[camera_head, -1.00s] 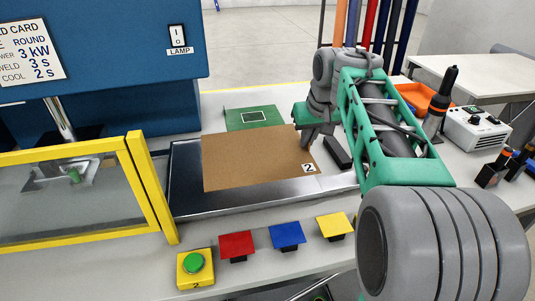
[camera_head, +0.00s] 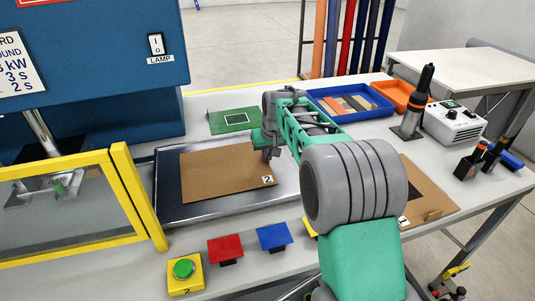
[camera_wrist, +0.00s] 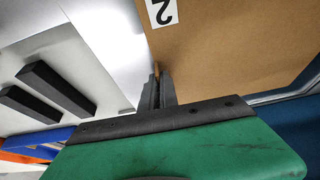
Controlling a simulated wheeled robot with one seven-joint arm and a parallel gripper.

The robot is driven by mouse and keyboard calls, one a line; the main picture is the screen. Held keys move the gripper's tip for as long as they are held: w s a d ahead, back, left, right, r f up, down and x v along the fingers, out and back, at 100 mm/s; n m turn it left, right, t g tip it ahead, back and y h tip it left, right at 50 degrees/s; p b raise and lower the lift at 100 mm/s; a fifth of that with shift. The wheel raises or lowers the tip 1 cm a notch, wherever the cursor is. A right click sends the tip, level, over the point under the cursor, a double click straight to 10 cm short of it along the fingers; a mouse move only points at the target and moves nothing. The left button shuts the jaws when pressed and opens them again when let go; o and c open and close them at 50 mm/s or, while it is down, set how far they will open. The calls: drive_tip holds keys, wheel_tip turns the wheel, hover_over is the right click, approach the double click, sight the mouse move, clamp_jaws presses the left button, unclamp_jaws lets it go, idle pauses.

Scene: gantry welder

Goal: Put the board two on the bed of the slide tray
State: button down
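Board two (camera_head: 225,172), a brown panel with a white "2" label, is over the bed of the metal slide tray (camera_head: 172,205), with a margin of tray showing at left and front. It appears flat and low; I cannot tell whether it fully touches the bed. My gripper (camera_head: 270,153) is at its right edge. In the wrist view, the fingers (camera_wrist: 157,90) are close together at the edge of board two (camera_wrist: 235,45) and appear shut on it. My arm hides the tray's right end.
A yellow-framed guard (camera_head: 135,195) stands left of the tray. A green button (camera_head: 184,269) and red and blue switches (camera_head: 226,247) line the front. Board one (camera_head: 430,200) lies right, partly behind my arm. Blue (camera_head: 350,103) and orange (camera_head: 407,96) bins stand behind.

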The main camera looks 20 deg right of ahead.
drive_tip(key=c, duration=2.1)
unclamp_jaws()
drive_tip(key=shift+f, duration=0.15)
drive_tip(key=o, duration=0.5)
drive_tip(key=shift+r, duration=0.45)
drive_tip(key=v, duration=1.1)
drive_tip(key=shift+s+r+b, duration=0.2)
drive_tip(key=shift+s+b, duration=0.05)
drive_tip(key=shift+b, duration=0.15)
